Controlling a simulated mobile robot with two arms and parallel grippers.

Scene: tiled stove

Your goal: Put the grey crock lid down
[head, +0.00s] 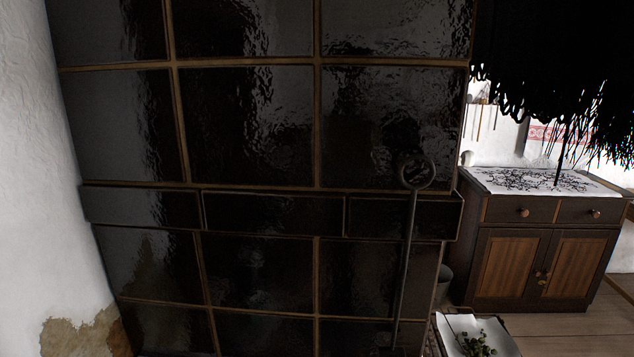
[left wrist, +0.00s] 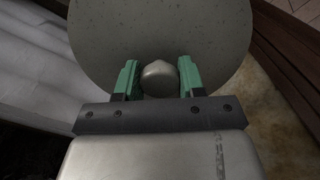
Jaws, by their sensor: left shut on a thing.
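The grey crock lid (left wrist: 160,35) is a round, speckled grey disc in the left wrist view, with a smooth rounded knob (left wrist: 159,80) at its middle. My left gripper (left wrist: 159,72) has its green fingers on either side of the knob and is shut on it. The lid covers whatever lies straight beyond it, and I cannot tell whether it touches anything there. Neither the lid nor any gripper shows in the head view. My right gripper is out of view.
A dark tiled stove (head: 250,125) fills most of the head view, with an iron poker (head: 408,250) at its right. A wooden cabinet (head: 540,260) stands at the right, and a white tray (head: 505,340) with green bits sits low in front. A white wall (head: 35,200) borders the left.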

